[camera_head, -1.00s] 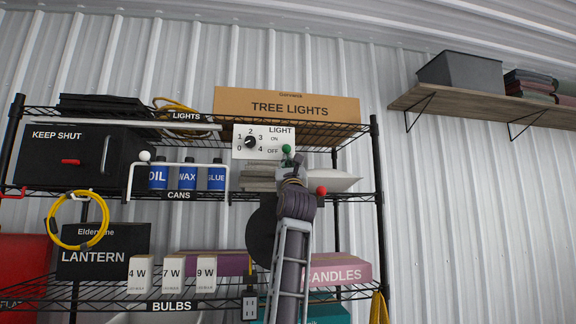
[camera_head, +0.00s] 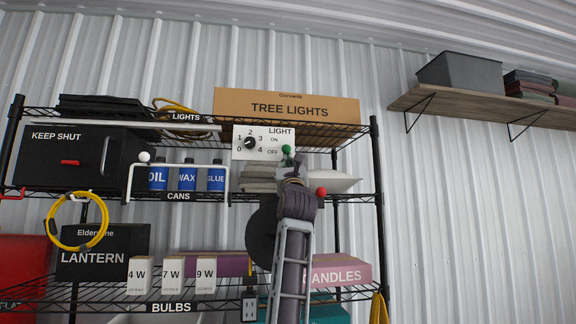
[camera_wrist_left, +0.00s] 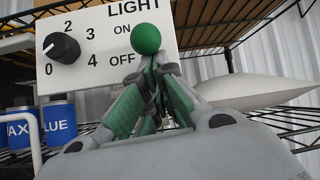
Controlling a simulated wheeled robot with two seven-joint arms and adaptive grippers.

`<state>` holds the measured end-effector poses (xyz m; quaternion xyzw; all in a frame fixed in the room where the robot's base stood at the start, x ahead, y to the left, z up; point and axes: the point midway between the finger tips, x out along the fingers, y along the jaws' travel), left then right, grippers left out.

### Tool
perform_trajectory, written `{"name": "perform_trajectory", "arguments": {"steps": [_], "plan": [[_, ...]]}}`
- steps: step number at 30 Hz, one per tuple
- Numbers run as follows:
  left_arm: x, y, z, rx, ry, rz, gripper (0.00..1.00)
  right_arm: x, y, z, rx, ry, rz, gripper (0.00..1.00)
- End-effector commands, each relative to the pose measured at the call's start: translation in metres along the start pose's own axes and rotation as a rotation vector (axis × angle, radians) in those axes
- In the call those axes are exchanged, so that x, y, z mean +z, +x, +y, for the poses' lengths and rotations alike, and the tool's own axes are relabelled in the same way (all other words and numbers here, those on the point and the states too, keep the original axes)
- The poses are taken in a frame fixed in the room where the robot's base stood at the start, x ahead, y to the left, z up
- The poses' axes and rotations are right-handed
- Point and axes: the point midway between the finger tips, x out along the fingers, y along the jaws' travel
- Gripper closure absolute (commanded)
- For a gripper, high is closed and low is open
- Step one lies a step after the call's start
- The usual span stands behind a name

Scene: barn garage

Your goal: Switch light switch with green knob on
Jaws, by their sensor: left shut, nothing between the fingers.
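The light switch panel (camera_head: 241,153) is a white plate under the right half of the top shelf, marked LIGHT, ON and OFF, with a black dial (camera_head: 250,142) numbered 0 to 4. The green knob (camera_head: 286,149) is a round ball at the panel's right side. In the wrist view the green knob (camera_wrist_left: 146,38) appears right of the ON label, above my fingertips. My left gripper (camera_head: 292,162) is shut and empty, its tips (camera_wrist_left: 149,66) just below the knob. Whether they touch it, I cannot tell. The fingers hide the knob's stem. My right gripper is not in view.
A red ball knob (camera_head: 321,191) is close to the right of my gripper. A TREE LIGHTS box (camera_head: 287,105) sits above the panel. OIL, WAX and GLUE cans (camera_head: 187,177) stand to the left. A white bag (camera_head: 339,182) lies to the right on the shelf.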

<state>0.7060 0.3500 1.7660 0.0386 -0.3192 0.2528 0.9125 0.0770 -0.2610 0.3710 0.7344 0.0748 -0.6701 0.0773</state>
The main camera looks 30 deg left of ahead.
Motion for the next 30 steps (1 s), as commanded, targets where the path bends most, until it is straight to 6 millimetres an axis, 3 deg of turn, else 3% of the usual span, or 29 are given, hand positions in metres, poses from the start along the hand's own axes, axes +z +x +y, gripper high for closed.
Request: {"name": "perform_trajectory", "arguments": {"steps": [26, 30], "plan": [[0.045, -0.004, -0.007, 0.0, -0.001, 0.0, 1.0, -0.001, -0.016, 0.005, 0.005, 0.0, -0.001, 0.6], [0.045, -0.004, -0.007, 0.0, 0.0, 0.0, 1.0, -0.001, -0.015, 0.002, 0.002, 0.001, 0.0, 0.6]]}}
